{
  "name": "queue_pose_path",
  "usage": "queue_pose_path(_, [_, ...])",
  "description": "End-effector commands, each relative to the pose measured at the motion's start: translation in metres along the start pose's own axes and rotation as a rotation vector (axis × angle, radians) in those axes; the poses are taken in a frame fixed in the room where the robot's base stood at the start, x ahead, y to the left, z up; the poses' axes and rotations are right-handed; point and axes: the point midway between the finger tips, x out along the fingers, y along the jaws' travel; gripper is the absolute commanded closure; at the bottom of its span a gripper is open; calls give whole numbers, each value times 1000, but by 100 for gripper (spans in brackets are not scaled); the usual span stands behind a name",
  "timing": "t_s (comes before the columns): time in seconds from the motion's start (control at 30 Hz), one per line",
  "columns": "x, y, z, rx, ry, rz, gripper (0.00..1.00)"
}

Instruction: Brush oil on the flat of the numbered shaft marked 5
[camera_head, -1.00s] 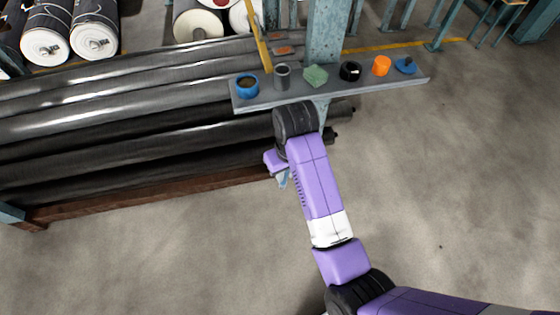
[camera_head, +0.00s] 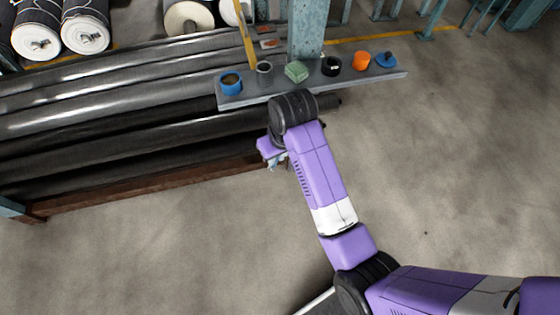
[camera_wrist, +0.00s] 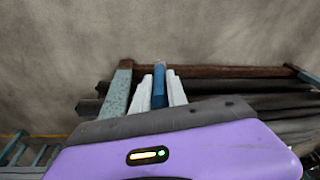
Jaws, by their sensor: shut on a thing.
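Long dark shafts or rolls (camera_head: 110,115) lie stacked in a rack at the left; I cannot read any number on them, so the one marked 5 cannot be told. My gripper (camera_wrist: 159,78) shows two pale fingers shut on a narrow blue thing (camera_wrist: 159,92), which could be a brush handle; its far end is not clear. In the head view my gripper is mostly hidden beside my purple wrist, just in front of the rack's right end. A blue pot (camera_head: 230,83) with a brownish inside stands at the left end of a grey shelf (camera_head: 300,88).
The shelf also holds a grey cup (camera_head: 264,73), a green block (camera_head: 296,71), a black ring (camera_head: 331,66), an orange cylinder (camera_head: 361,61) and a blue piece (camera_head: 386,60). A teal post (camera_head: 308,28) and yellow stick (camera_head: 247,38) rise there. Floor at right is clear.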

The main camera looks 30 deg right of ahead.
Motion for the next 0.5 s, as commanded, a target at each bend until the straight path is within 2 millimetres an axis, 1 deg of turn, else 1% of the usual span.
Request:
queue_pose_path(0.03, [-14, -1, -9, 6, 5, -1, 100])
queue_pose_path(0.17, [-36, -4, -30, 14, 15, -2, 100])
queue_pose_path(0.27, [-60, -7, -54, 21, 24, -3, 100])
queue_pose_path(0.3, [-73, -8, -67, 24, 30, -4, 100])
queue_pose_path(0.37, [-90, -10, -84, 26, 35, -5, 100])
queue_pose_path(0.4, [-101, -10, -97, 28, 39, -6, 100])
queue_pose_path(0.47, [-118, -11, -116, 29, 45, -6, 100])
queue_pose_path(0.5, [-130, -11, -129, 30, 49, -7, 100])
